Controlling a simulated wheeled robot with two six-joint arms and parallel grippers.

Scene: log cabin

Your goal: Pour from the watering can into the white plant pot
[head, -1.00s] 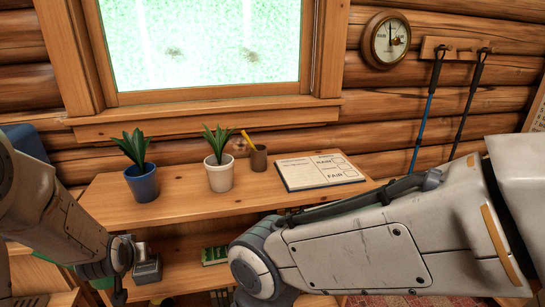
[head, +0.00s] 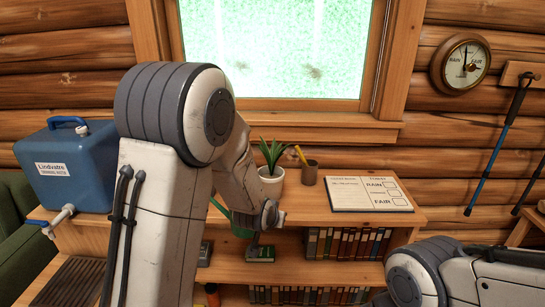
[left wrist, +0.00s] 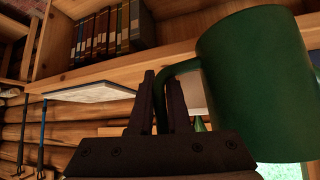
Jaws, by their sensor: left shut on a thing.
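The white plant pot (head: 271,186) with a spiky green plant stands upright on the shelf top, just behind my left gripper (head: 270,214) in the head view. The green watering can (head: 241,226) is partly hidden behind my left arm there. In the left wrist view my left gripper (left wrist: 160,85) is shut on the handle of the green can (left wrist: 240,85), whose body fills the right side. My right gripper is out of view; only part of my right arm shows at the lower right.
A blue water container (head: 75,165) with a tap stands at the left. A brown pencil cup (head: 309,173) and an open notebook (head: 368,194) are right of the pot. Rows of books (head: 345,244) fill the shelf below.

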